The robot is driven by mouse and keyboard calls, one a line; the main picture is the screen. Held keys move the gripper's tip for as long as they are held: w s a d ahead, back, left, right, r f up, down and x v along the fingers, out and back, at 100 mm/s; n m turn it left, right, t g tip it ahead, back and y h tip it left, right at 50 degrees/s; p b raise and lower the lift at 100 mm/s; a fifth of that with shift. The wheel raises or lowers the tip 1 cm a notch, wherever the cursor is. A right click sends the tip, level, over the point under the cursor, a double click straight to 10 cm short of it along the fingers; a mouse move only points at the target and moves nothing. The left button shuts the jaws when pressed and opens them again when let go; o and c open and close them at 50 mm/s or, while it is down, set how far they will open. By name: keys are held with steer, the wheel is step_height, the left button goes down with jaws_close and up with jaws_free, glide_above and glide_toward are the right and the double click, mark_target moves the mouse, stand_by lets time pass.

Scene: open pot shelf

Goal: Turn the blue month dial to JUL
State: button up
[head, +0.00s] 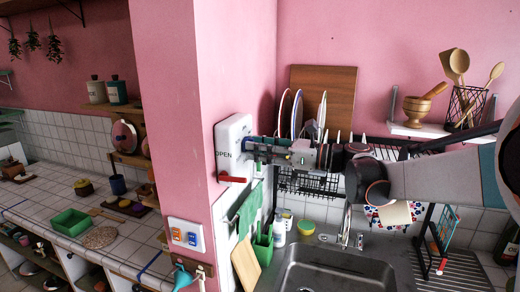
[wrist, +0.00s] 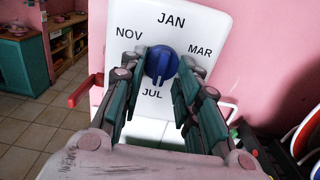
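The blue month dial (wrist: 161,64) sits on a white panel (wrist: 172,35) in the wrist view. JAN is printed above it, NOV at upper left, MAR at upper right and JUL just below. Other labels may be hidden behind my fingers. The dial's ridge looks close to vertical; I cannot tell which end points. My gripper (wrist: 162,72) has one green finger on each side of the dial, apart and close to its edges. I cannot tell whether they touch it. In the head view my gripper (head: 256,149) reaches the white box (head: 233,130) on the pink pillar; the dial is hidden there.
A dish rack (head: 305,182) with plates is close behind my gripper. Below are a green towel (head: 247,210), a cutting board (head: 245,264) and the sink (head: 340,270).

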steer(key=v, duration=1.2)
